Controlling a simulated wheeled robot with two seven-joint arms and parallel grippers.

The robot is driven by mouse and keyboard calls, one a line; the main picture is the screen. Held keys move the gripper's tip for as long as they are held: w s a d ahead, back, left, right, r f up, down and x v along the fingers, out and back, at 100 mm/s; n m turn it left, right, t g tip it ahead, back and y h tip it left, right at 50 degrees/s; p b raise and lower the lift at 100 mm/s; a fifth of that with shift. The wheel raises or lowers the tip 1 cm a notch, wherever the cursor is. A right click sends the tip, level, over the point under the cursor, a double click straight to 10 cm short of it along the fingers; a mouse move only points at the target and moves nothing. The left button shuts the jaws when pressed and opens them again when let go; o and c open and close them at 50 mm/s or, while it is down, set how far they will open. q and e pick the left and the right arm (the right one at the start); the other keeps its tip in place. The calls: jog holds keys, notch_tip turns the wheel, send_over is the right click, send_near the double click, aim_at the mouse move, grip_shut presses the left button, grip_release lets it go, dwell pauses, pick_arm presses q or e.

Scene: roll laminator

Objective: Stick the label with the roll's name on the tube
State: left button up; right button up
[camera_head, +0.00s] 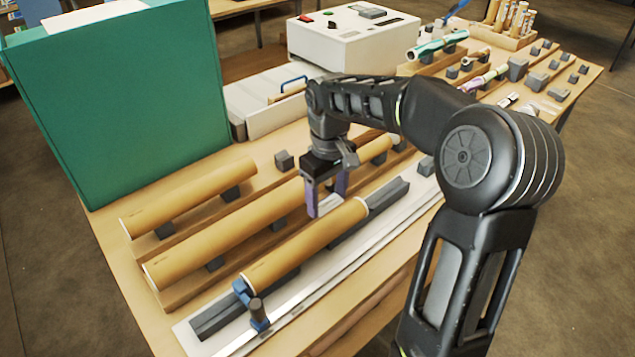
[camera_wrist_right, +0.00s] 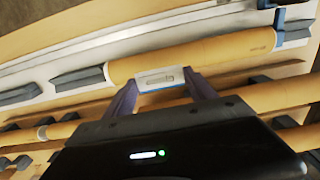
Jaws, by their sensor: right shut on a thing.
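The brown cardboard tube (camera_head: 305,245) with white ends lies on dark supports along the light rail at the table's front; in the right wrist view the tube (camera_wrist_right: 222,52) runs across behind my fingertips. My right gripper (camera_head: 327,200), with purple fingers, is over the tube's right part, pointing down. It is shut on a small white label (camera_head: 328,206). In the right wrist view the label (camera_wrist_right: 160,78) has a grey printed mark and a blue lower edge, and spans between the fingers (camera_wrist_right: 161,88). I cannot tell whether it touches the tube. My left gripper is out of view.
More brown tubes (camera_head: 190,197) lie in wooden cradles behind. A blue clamp (camera_head: 252,300) stands at the front tube's left end. A large green box (camera_head: 120,100) is at the left, a white machine (camera_head: 345,45) at the back, and small grey blocks (camera_head: 538,80) at the right.

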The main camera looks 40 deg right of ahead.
aim_at(327, 224)
jog(key=shift+s, duration=0.25)
jog(key=shift+w+f+b, duration=0.15)
jog(key=shift+f+b, duration=0.15)
jog(key=shift+f, duration=0.05)
notch_tip(327, 224, down, 3)
jog(key=shift+r+b, duration=0.1)
jog(key=shift+b, duration=1)
jog(key=shift+f+b, duration=0.5)
jog(key=shift+f, duration=0.3)
jog(key=shift+a+f, duration=0.1)
jog(key=shift+f, duration=0.05)
jog(key=o, duration=1.3)
jog(key=shift+s, duration=0.2)
jog(key=shift+c, duration=0.5)
jog(key=o, duration=0.3)
jog(key=shift+f, duration=0.1)
